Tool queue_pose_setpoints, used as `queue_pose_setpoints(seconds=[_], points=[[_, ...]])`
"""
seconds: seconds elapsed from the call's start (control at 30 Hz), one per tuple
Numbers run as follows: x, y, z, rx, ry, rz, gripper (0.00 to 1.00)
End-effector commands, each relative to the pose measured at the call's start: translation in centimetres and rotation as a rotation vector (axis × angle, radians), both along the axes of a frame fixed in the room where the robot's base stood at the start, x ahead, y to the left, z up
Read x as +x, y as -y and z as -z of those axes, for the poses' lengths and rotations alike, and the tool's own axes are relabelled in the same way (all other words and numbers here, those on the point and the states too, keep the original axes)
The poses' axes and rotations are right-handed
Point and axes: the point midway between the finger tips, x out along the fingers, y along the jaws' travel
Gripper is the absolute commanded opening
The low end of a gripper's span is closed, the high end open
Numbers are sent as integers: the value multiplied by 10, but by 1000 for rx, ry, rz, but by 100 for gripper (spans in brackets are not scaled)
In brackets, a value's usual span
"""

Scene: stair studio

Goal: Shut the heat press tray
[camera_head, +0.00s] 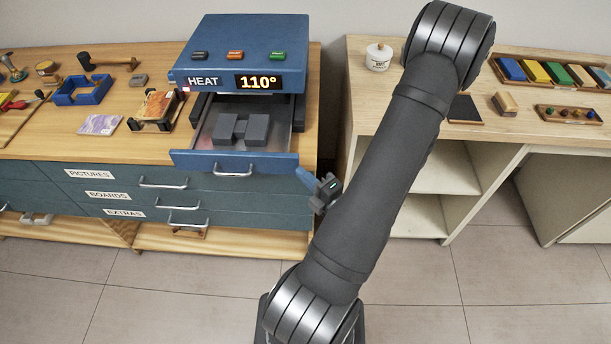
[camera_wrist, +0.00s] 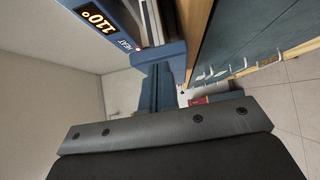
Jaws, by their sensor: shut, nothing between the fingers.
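The blue heat press (camera_head: 240,55) stands on the left counter, its display reading 110°. Its tray (camera_head: 200,133) is pulled out toward the front, with a blue front panel and a silver handle. My gripper (camera_head: 304,176) is shut and empty, just right of and slightly lower in the picture than the right end of the tray front. My arm hides part of it. In the wrist view the closed fingers (camera_wrist: 158,85) point toward the end of the tray front (camera_wrist: 160,54); I cannot tell whether they touch.
Below the counter top are teal drawers with handles, labelled PICTURES (camera_head: 88,174), BOARDS and EXTRAS. Small tools and a blue frame (camera_head: 82,91) lie left of the press. A second counter (camera_head: 375,112) with a white jar (camera_head: 378,58) stands to the right, across a gap.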

Motion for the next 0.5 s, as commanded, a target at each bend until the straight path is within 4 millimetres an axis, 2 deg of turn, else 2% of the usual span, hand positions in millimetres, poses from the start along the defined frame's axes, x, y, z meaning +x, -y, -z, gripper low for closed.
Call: queue_pose_setpoints(seconds=[0.17, 0.27, 0.5], points=[[2, 0, 0, -1, 1, -1, 0], [13, 0, 1, -4, 3, -4, 0], [74, -1, 0, -4, 4, -5, 0]])
